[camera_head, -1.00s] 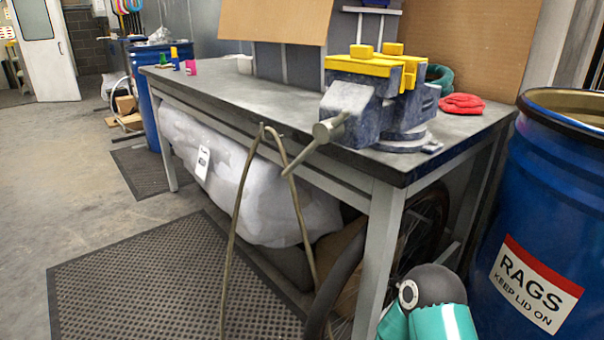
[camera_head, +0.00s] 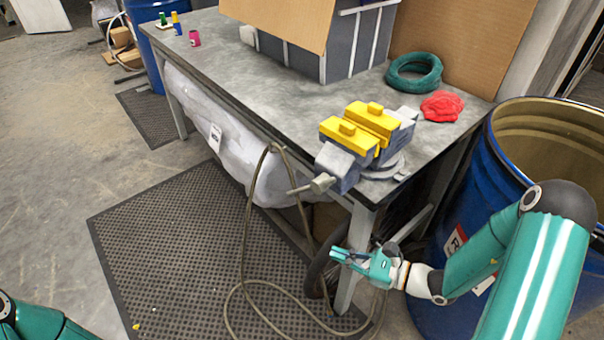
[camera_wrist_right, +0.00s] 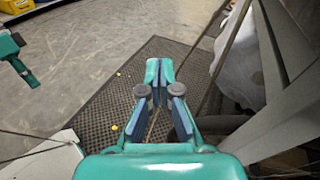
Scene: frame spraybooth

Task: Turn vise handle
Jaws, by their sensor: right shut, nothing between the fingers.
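The vise (camera_head: 345,165) is blue-grey with yellow jaw covers and is mounted at the near right corner of the workbench. Its handle (camera_head: 303,188) is a thin metal bar through the screw head, sticking out past the bench's front edge and slanting slightly. My right gripper (camera_head: 336,254) is below the handle and a little to its right, in front of the bench leg, apart from the vise. Its fingers are shut and empty, and they show in the right wrist view (camera_wrist_right: 163,85). The vise is not seen in the right wrist view. My left gripper is not visible in the head view; only a piece of the left arm shows at lower left.
The workbench (camera_head: 270,95) holds a green ring (camera_head: 414,72), a red rag (camera_head: 442,106) and small coloured items. A hose (camera_head: 244,230) hangs from its front edge onto the black mat (camera_head: 190,250). A blue drum (camera_head: 480,180) stands at right, close to my right arm.

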